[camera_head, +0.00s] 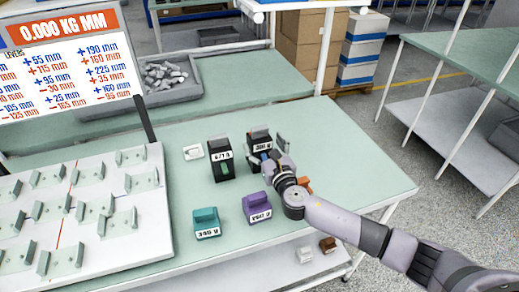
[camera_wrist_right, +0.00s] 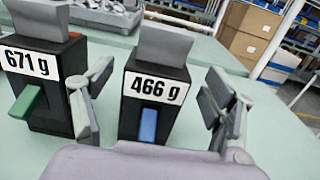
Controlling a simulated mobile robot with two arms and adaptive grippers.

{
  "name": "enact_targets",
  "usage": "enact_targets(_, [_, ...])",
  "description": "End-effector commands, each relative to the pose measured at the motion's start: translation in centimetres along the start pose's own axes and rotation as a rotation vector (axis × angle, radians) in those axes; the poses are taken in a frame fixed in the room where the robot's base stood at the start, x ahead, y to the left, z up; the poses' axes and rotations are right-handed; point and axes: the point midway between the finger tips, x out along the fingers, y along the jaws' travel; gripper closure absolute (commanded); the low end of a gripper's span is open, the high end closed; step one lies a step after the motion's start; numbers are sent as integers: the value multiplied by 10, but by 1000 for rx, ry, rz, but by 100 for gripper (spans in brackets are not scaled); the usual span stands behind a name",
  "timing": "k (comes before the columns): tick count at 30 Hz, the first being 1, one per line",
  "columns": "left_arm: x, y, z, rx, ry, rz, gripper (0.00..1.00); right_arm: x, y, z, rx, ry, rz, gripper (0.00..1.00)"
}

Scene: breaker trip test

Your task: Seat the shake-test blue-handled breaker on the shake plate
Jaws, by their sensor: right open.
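The blue-handled breaker (camera_head: 260,136) is a black block standing upright on the green bench. In the right wrist view the blue-handled breaker (camera_wrist_right: 155,88) shows a "466 g" label, a grey top and a blue lever. My right gripper (camera_head: 268,154) is right in front of it. The right wrist view shows the open fingers of the gripper (camera_wrist_right: 152,112) on either side of the breaker, with gaps visible beside it. My left gripper is not in view. I cannot tell for certain which surface is the shake plate; a white board (camera_head: 110,236) with metal clips lies at left.
A black green-handled breaker (camera_head: 219,158), labelled 671 g, stands close to the left. Teal (camera_head: 206,222) and purple (camera_head: 257,206) blocks stand nearer. A small white dish (camera_head: 193,152) lies at left. A grey tray (camera_head: 170,86) of metal parts is behind. The bench's right side is clear.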

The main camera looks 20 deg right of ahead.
Motion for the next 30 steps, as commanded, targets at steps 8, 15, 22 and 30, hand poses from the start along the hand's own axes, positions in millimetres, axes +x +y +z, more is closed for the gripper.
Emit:
enact_targets(8, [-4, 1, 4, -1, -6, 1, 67, 31, 2, -1, -1, 0, 1, 22])
enact_targets(15, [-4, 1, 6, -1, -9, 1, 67, 33, 2, -1, -1, 0, 0, 22])
enact_targets(22, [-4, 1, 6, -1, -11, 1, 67, 33, 2, -1, 0, 0, 0, 35])
enact_targets(30, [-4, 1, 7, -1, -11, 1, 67, 33, 2, -1, 0, 0, 0, 53])
